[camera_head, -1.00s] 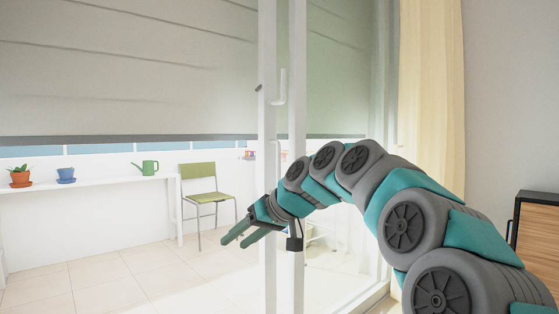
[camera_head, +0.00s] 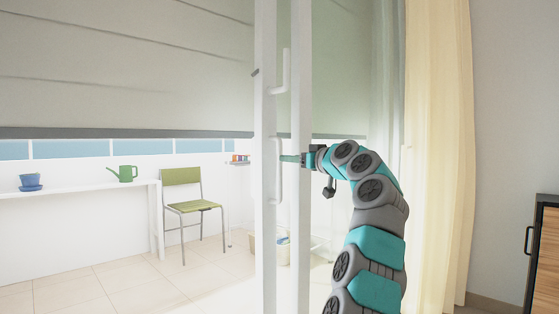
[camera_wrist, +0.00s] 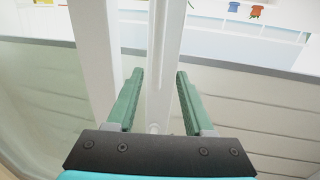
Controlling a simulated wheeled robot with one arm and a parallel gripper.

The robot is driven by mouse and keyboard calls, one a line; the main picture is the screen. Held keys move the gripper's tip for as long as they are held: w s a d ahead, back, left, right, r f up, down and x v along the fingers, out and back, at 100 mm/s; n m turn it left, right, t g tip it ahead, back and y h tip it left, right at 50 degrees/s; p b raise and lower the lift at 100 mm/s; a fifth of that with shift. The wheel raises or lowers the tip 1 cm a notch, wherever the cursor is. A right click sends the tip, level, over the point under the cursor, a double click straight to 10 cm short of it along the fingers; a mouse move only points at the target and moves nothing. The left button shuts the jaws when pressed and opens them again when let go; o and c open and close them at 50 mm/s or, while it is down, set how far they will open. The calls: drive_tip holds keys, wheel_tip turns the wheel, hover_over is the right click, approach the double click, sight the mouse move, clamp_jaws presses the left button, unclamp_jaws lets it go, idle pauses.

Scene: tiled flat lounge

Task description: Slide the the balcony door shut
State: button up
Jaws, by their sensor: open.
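The glass balcony door has white upright frame posts (camera_head: 265,230) standing close together near the middle of the head view. An upper white bar handle (camera_head: 286,70) and a lower white handle (camera_head: 276,170) are on the posts. The door stands open, with the balcony in plain view to the left. My gripper (camera_head: 288,158) is level with the lower handle and points left at the posts. In the wrist view its open green fingers (camera_wrist: 158,76) lie either side of a white upright bar (camera_wrist: 165,50). I cannot tell whether they touch it.
A green chair (camera_head: 183,205) and a white shelf (camera_head: 90,189) with a blue pot (camera_head: 30,182) and green watering can (camera_head: 122,173) stand on the balcony. A cream curtain (camera_head: 437,150) hangs right. A wooden cabinet (camera_head: 545,255) is at the right edge.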

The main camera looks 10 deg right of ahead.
sight(266, 147)
drive_tip(key=p+x, duration=0.4)
drive_tip(key=x, duration=0.4)
drive_tip(key=shift+d, duration=0.2)
drive_tip(key=shift+w+r, duration=0.1)
drive_tip(key=shift+r, duration=0.05)
drive_tip(key=shift+c, duration=0.3)
clamp_jaws()
idle(0.9)
